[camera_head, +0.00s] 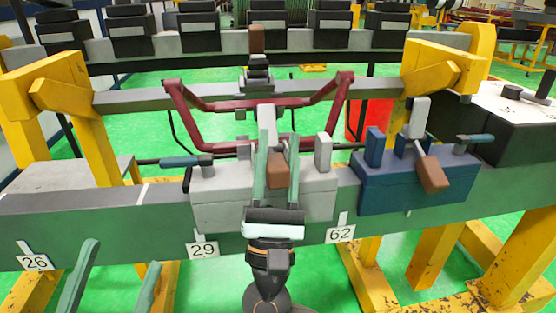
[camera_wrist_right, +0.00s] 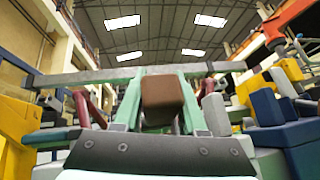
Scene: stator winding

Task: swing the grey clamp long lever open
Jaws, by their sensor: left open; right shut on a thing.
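The grey clamp (camera_head: 212,200) is a light grey block on the green beam, between labels 29 and 62. Its lever has a brown end (camera_head: 276,171), which also shows in the right wrist view (camera_wrist_right: 163,93). My right gripper (camera_head: 278,150) comes up from the bottom of the head view, with its pale green fingers shut on either side of that brown end. The gripper hides part of the block and lever. My left gripper (camera_head: 112,275) is open and empty at the lower left, in front of the beam and apart from the clamp.
A blue clamp (camera_head: 395,187) with its own brown-ended lever (camera_head: 430,172) stands close on the right. A dark red bent bar (camera_head: 205,102) spans behind the grey clamp. Yellow supports (camera_head: 55,80) stand at both sides.

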